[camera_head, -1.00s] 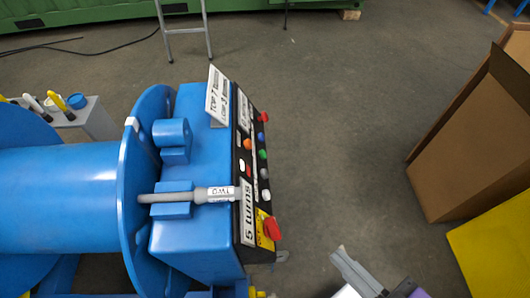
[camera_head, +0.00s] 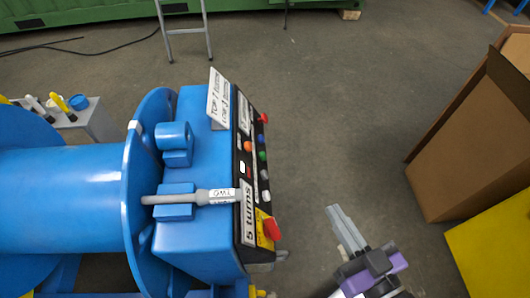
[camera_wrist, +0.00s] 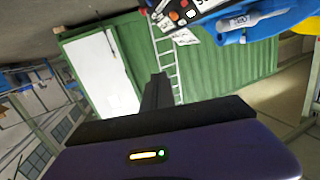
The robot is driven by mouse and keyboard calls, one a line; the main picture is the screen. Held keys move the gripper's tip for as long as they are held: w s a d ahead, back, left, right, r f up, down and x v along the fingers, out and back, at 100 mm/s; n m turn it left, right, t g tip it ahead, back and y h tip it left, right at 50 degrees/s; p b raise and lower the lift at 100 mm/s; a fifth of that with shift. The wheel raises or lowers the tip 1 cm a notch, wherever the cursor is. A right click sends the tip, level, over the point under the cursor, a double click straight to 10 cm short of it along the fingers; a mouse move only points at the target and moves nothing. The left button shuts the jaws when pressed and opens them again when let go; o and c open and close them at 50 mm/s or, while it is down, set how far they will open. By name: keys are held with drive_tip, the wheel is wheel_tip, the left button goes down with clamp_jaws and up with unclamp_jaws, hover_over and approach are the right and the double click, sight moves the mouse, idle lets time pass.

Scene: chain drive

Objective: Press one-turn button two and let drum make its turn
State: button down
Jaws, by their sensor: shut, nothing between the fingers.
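A black control panel (camera_head: 247,187) is on the right face of a blue drum machine (camera_head: 193,245). It bears several small coloured buttons, including blue, green, orange and grey ones; their labels are too small to tell which is button two. A large red knob (camera_head: 271,229) sits on a yellow plate at the near end. The blue drum (camera_head: 75,205) lies on the left, with a round flange (camera_head: 138,200). My gripper (camera_head: 333,210) is shut and empty, right of the panel and apart from it.
A grey lever (camera_head: 175,198) with a white label runs between flange and panel. Sign plates (camera_head: 218,97) stand on the machine. An open cardboard box (camera_head: 465,155) and a yellow block (camera_head: 495,250) are at right. Floor between panel and box is clear.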

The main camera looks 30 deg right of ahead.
sight(263, 156)
drive_tip(key=w+d+f+m+g+p, duration=0.2)
drive_tip(key=w+d+f+m, duration=0.15)
drive_tip(key=w+d, duration=0.7)
drive_tip(key=w+d+f+m+g+p, duration=0.15)
drive_tip(key=w+d+f, duration=0.35)
drive_tip(key=w+d, duration=0.6)
drive_tip(key=w+a+f+n+g+y+p, duration=0.1)
drive_tip(key=w+a+f+n+y, duration=0.1)
drive_tip(key=a+f+y, duration=0.3)
drive_tip(key=shift+w+a+f, duration=0.4)
drive_tip(key=shift+w+a, duration=0.15)
drive_tip(key=shift+a, duration=0.6)
drive_tip(key=w+a+f+b, duration=0.1)
drive_tip(key=w+a+f, duration=0.3)
drive_tip(key=a, duration=0.2)
drive_tip(key=shift+a+b, duration=0.35)
drive_tip(key=shift+a, duration=0.05)
drive_tip(key=shift+a, duration=0.1)
drive_tip(key=shift+w+a+f, duration=0.15)
drive_tip(key=shift+a, duration=0.05)
